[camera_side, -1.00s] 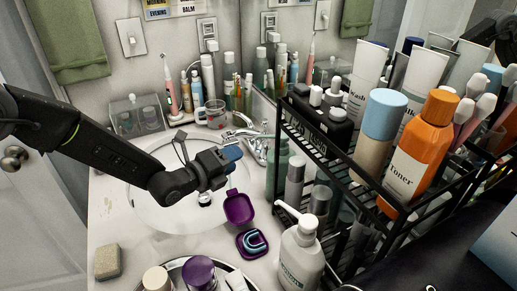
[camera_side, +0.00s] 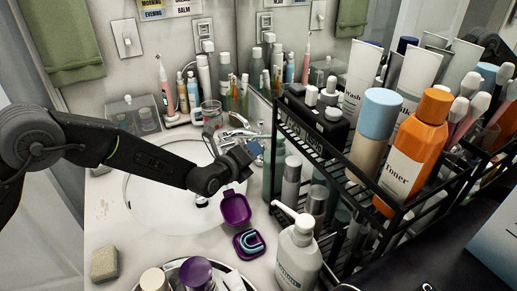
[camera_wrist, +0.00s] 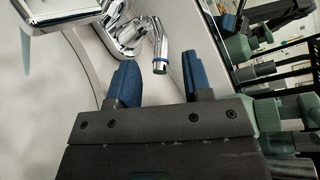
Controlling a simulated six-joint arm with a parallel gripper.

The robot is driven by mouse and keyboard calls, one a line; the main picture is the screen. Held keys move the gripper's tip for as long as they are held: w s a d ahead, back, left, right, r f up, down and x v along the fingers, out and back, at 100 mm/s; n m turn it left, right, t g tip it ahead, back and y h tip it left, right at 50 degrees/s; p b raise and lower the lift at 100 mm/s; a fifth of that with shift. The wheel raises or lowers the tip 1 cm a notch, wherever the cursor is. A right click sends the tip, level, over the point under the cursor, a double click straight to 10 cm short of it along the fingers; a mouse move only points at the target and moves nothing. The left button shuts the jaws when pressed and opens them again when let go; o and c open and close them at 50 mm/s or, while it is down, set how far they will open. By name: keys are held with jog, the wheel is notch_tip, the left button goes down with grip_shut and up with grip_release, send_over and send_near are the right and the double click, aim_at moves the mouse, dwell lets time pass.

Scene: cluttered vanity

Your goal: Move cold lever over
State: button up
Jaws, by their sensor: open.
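The chrome cold lever (camera_wrist: 159,48), with a blue ring near its end, shows in the wrist view. It rises from a round chrome base on the white sink top. My gripper (camera_wrist: 163,72) has blue fingers spread apart with nothing between them. The lever's end appears just ahead of the gap between the fingertips, and I see no contact. In the side view my gripper (camera_side: 253,151) is over the right rim of the sink by the tap (camera_side: 236,134). My gripper hides most of the cold lever there.
A black wire rack (camera_side: 345,185) with bottles stands close right of my gripper. An open purple case (camera_side: 237,207) and a white pump bottle (camera_side: 298,255) are in front. A glass cup (camera_side: 212,113) stands behind the sink.

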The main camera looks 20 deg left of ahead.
jog(key=shift+x, duration=2.3)
grip_shut()
